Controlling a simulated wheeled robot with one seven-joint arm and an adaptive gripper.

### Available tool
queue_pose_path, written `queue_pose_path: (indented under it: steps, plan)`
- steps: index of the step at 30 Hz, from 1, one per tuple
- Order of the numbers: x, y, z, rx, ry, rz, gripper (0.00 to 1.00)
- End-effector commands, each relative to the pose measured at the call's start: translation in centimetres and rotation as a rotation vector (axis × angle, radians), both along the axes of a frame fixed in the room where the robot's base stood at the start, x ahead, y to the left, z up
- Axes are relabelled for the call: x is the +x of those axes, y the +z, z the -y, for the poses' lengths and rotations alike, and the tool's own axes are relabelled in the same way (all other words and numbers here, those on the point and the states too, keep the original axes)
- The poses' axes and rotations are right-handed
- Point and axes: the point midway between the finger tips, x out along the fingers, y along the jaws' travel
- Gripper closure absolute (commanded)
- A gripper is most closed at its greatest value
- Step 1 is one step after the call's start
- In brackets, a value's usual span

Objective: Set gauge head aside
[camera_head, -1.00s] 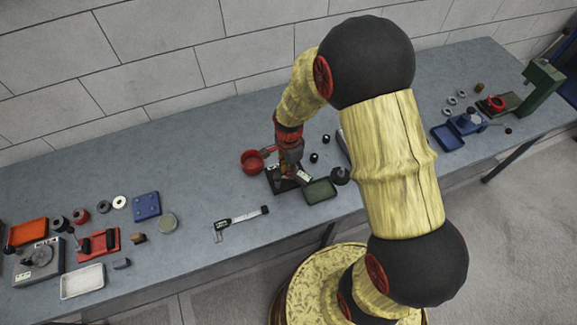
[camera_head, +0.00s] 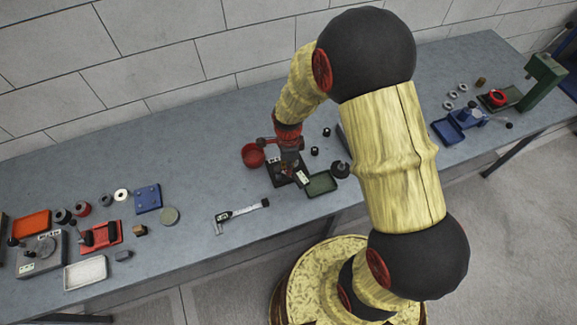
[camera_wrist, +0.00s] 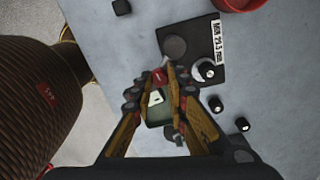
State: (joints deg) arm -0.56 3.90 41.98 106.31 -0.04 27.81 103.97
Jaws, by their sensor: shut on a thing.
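My gripper (camera_wrist: 166,80) is shut on a small, mostly hidden thing with a red part (camera_wrist: 160,76), which I take to be the gauge head. In the wrist view it lies between the fingertips, with a short pale tip poking out above. A small white label shows between the fingers; I cannot tell what it is on. In the head view my gripper (camera_head: 289,160) is over the black base plate (camera_head: 277,174), and the held thing is too small to make out.
A green tray (camera_head: 321,183) is right of the plate, and a red bowl (camera_head: 252,155) is at its left. Small black knobs (camera_head: 314,151) stand behind. A caliper (camera_head: 241,211) lies in front. Bare bench (camera_head: 205,170) lies left of the bowl.

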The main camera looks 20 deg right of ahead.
Motion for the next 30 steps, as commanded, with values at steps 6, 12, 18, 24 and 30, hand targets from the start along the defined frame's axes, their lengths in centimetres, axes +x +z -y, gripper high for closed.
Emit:
queue_pose_path:
  steps: [6, 12, 18, 24, 30]
  plan:
    - [0.0, 0.0, -0.1, 0.001, -0.001, 0.000, 0.82]
    - [0.0, 0.0, 0.0, 0.001, 0.000, 0.000, 0.71]
    - [0.0, 0.0, 0.0, 0.000, 0.000, 0.000, 0.66]
    - [0.0, 0.1, 0.0, 0.001, 0.000, 0.001, 0.66]
    - [0.1, 2.3, 0.0, 0.000, 0.000, 0.004, 0.66]
